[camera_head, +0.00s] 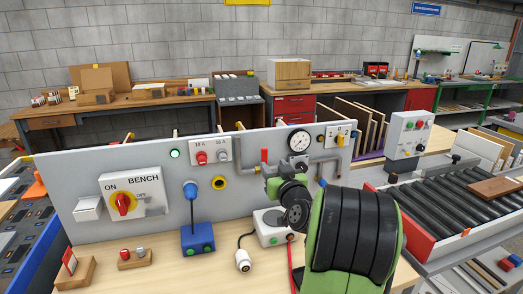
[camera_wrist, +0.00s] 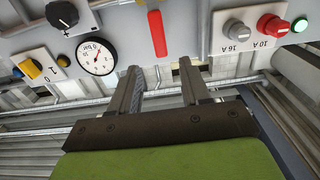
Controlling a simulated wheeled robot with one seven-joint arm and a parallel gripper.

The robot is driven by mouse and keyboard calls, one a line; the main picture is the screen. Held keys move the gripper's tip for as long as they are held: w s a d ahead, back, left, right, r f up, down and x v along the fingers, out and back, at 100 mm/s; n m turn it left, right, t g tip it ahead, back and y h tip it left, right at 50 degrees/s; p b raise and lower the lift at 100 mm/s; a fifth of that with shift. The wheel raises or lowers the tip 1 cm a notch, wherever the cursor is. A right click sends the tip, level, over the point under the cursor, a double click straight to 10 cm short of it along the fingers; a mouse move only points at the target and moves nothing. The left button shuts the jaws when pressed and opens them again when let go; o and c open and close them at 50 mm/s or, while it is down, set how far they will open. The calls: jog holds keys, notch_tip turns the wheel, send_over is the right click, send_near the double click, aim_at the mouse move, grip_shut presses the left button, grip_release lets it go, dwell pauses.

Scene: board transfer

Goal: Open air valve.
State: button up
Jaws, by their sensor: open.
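The air valve's red lever (camera_head: 264,155) stands upright on the grey panel, just left of the pressure gauge (camera_head: 299,142). In the wrist view the picture is upside down and the red lever (camera_wrist: 157,34) appears at the top centre, with the gauge (camera_wrist: 96,57) to its left. My gripper (camera_wrist: 161,66) is open, its two fingers apart and empty. The lever's end lies just beyond the fingertips, roughly in line with the gap; I see no contact. In the head view my gripper (camera_head: 272,180) is near the panel, just below the lever and partly hidden by my wrist.
On the panel, the bench switch (camera_head: 124,203), the 10 A and 16 A knobs (camera_head: 211,156) and a green lamp (camera_head: 175,154) are to the left. A grey pipe (camera_head: 338,140) runs to the right. A blue box (camera_head: 197,238) and a white box (camera_head: 268,224) stand below.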

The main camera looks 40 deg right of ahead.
aim_at(265, 154)
jog(key=p+x, duration=0.1)
jog(key=x, duration=0.8)
jog(key=shift+w+d+p, duration=0.15)
jog(key=shift+w+p, duration=0.2)
jog(key=shift+c, duration=0.2)
grip_shut()
